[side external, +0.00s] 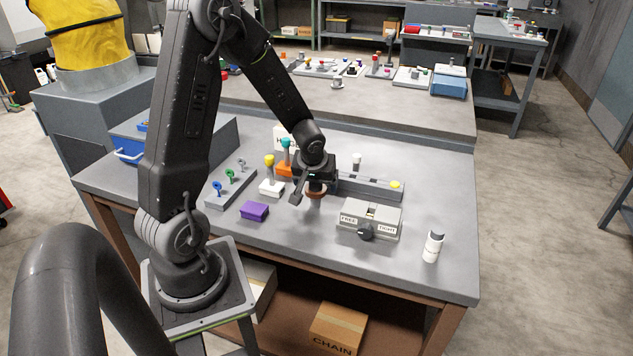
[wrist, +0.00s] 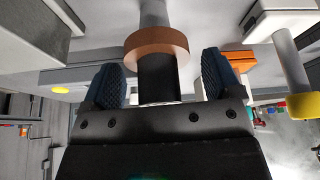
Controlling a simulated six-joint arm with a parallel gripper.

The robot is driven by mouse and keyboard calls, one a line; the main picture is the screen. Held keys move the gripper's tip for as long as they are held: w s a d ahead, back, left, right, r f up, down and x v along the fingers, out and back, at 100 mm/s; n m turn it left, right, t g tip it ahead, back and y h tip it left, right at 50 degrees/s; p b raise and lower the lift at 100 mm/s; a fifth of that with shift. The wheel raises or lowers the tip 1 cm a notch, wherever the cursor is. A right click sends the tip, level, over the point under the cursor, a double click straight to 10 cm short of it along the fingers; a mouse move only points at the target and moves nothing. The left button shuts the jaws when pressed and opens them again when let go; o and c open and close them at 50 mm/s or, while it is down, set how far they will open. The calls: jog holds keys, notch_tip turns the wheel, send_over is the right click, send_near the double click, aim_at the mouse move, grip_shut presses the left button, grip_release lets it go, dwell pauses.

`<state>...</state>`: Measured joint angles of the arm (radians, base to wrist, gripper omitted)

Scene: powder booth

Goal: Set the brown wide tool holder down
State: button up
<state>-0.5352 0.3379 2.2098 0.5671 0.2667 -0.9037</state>
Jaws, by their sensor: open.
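The brown wide tool holder (side external: 316,194) is upright low over the grey workbench, in front of the grey rail. In the wrist view its brown ring (wrist: 157,46) sits around the middle, with a grey shaft on one side and a dark part on the other. My gripper (side external: 310,187) is right at the holder. In the wrist view my gripper (wrist: 160,68) is open, one blue padded finger on each side of the dark part, with visible gaps. The holder's lower end is partly out of view, so its contact with the bench is hard to tell.
A FREE/TIGHT fixture (side external: 371,218) stands to the right, and a white cylinder (side external: 433,246) beyond it. A purple block (side external: 255,210), a white block with yellow holder (side external: 271,188), and an orange block with teal holder (side external: 285,168) are left. The front bench is clear.

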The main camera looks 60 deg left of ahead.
jog(key=shift+r, duration=0.1)
jog(key=v, duration=1.2)
jog(key=s+d+r+m+t+h, duration=0.1)
jog(key=s+d+r+m, duration=0.3)
jog(key=d, duration=0.5)
jog(key=s+d+r+m+t+h, duration=0.1)
jog(key=s+d+r+m, duration=0.4)
jog(key=d, duration=0.5)
jog(key=shift+s+m+t+h, duration=0.45)
jog(key=shift+m+h, duration=0.25)
jog(key=shift+h, duration=0.1)
